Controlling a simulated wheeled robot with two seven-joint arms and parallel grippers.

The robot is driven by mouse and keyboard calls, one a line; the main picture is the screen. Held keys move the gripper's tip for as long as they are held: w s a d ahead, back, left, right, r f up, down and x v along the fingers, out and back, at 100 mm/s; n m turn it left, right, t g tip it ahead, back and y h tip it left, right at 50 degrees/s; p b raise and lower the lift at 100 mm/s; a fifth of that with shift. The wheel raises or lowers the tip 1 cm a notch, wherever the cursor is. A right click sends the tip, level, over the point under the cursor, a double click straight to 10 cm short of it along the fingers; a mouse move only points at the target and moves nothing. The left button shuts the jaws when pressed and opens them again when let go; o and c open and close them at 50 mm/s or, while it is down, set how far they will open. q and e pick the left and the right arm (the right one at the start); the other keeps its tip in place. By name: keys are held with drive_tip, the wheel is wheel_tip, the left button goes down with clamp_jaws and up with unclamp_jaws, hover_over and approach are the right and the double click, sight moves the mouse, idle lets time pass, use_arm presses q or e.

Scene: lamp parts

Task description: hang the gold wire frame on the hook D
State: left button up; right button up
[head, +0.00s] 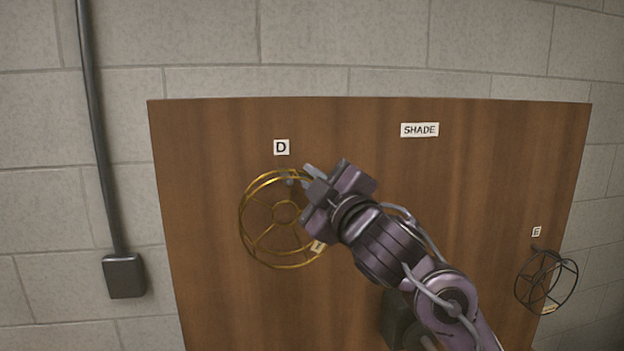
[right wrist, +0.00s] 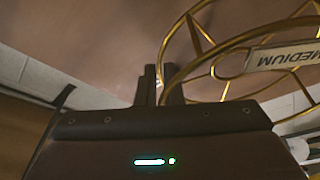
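The gold wire frame (head: 284,266), a round cage with spokes, is upright in front of the brown board below the D label (head: 281,147). A small grey piece at its top, apparently hook D (head: 289,181), is partly hidden; I cannot tell whether the rim rests on it. My right gripper (head: 308,176) is at the frame's upper right rim. In the right wrist view, the fingers (right wrist: 160,88) are close together with the gold wire (right wrist: 167,58) between them. A tag reading MEDIUM (right wrist: 283,57) is on the frame. My left gripper is out of view.
The brown board (head: 450,200) carries a SHADE label (head: 420,130). A dark wire frame (head: 546,282) hangs at the right below label E (head: 536,231). A grey conduit and box (head: 124,276) are on the block wall at left.

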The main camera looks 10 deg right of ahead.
drive_tip(key=o, duration=0.5)
